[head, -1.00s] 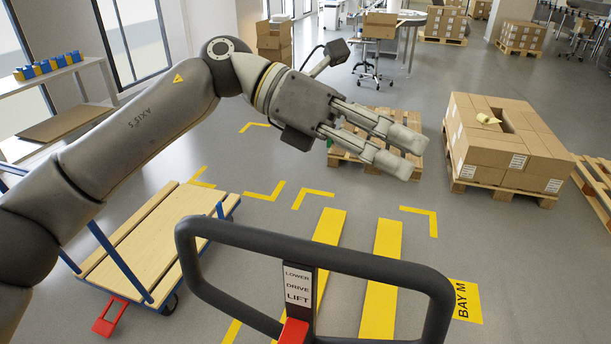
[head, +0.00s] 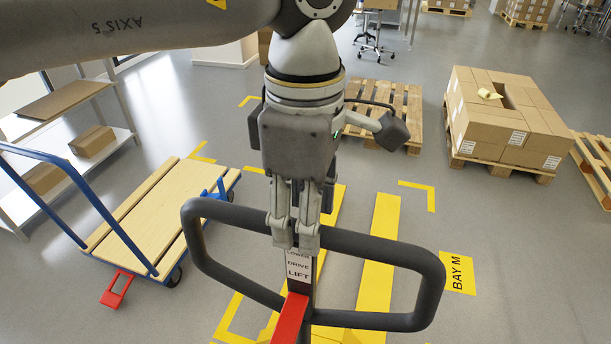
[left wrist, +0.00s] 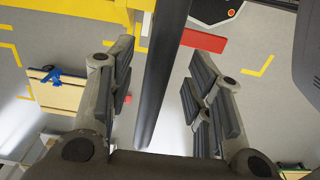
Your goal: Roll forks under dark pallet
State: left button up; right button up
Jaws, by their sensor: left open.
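The pallet truck's dark loop handle (head: 425,285) stands at the front, with a LOWER DRIVE LIFT label and a red lever (head: 290,320). Its yellow forks (head: 378,240) point away from me across the floor. Past their tips, apart from them, lies an empty brown wooden pallet (head: 408,112), partly hidden by my arm; I cannot tell if it is the dark one. My left gripper (head: 295,245) points down at the handle's top bar and is open. In the left wrist view, the dark bar (left wrist: 163,75) runs between its open fingers (left wrist: 160,100). My right gripper is not in view.
A flat cart with blue rails (head: 130,235) stands close on the left. A pallet loaded with cartons (head: 510,125) is at the back right, and another wooden pallet (head: 597,165) is at the right edge. Floor around the BAY M mark (head: 457,272) is clear.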

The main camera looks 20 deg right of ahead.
pick_arm(q)
notch_tip(320, 180, down, 6)
jog(key=shift+r+p, duration=0.15)
jog(key=shift+p, duration=0.35)
jog(key=shift+c, duration=0.2)
grip_shut()
dwell(0.4)
